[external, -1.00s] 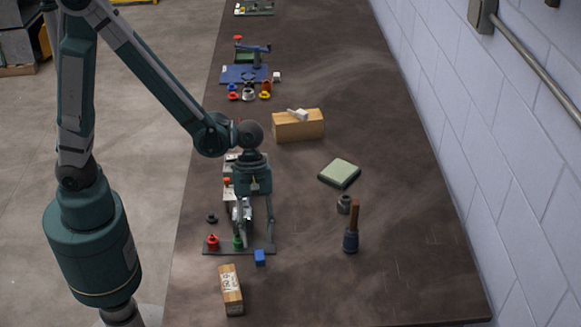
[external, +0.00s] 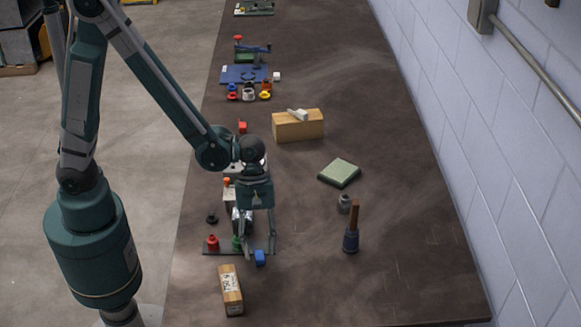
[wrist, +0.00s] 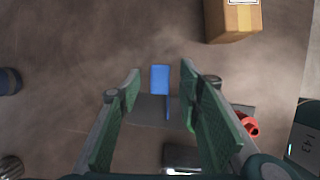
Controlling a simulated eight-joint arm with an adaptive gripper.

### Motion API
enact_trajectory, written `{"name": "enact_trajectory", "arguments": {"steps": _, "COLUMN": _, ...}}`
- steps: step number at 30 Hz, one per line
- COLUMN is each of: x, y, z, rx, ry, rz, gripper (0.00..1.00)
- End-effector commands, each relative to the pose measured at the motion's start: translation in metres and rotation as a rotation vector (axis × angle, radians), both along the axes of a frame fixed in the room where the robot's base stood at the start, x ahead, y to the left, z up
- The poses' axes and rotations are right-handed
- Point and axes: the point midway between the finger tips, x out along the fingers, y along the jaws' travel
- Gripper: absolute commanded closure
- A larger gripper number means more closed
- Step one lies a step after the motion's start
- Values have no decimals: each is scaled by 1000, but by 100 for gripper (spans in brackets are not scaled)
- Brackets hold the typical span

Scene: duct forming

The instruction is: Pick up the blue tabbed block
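The blue tabbed block (external: 260,258) is small and sits at the front edge of the dark base plate (external: 215,251). In the wrist view the blue block (wrist: 160,79) lies between my two green finger pads, with a thin blue tab running down from its right side. My gripper (external: 259,248) points down with its fingers spread, right by the block. In the wrist view my gripper (wrist: 161,74) is open, with a gap on each side of the block. Whether the fingertips are level with the block is hard to tell.
A wooden-handled tool (external: 351,228) stands to the right. The table between them is clear.

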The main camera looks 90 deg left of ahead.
Motion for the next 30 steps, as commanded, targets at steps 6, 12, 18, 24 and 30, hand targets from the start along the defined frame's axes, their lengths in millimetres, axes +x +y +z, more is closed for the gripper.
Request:
{"name": "enact_trajectory", "arguments": {"steps": 6, "x": 1, "y": -6, "z": -15, "rx": 0, "ry": 0, "rz": -1, "gripper": 65}}
{"name": "enact_trajectory", "arguments": {"steps": 12, "x": 1, "y": -7, "z": -17, "rx": 0, "ry": 0, "rz": 0, "gripper": 65}}
{"name": "enact_trajectory", "arguments": {"steps": 18, "x": 1, "y": -7, "z": -17, "rx": 0, "ry": 0, "rz": 0, "gripper": 65}}
{"name": "enact_trajectory", "arguments": {"steps": 24, "x": 1, "y": -7, "z": -17, "rx": 0, "ry": 0, "rz": 0, "gripper": 65}}
{"name": "enact_trajectory", "arguments": {"steps": 30, "x": 1, "y": -7, "z": -17, "rx": 0, "ry": 0, "rz": 0, "gripper": 84}}
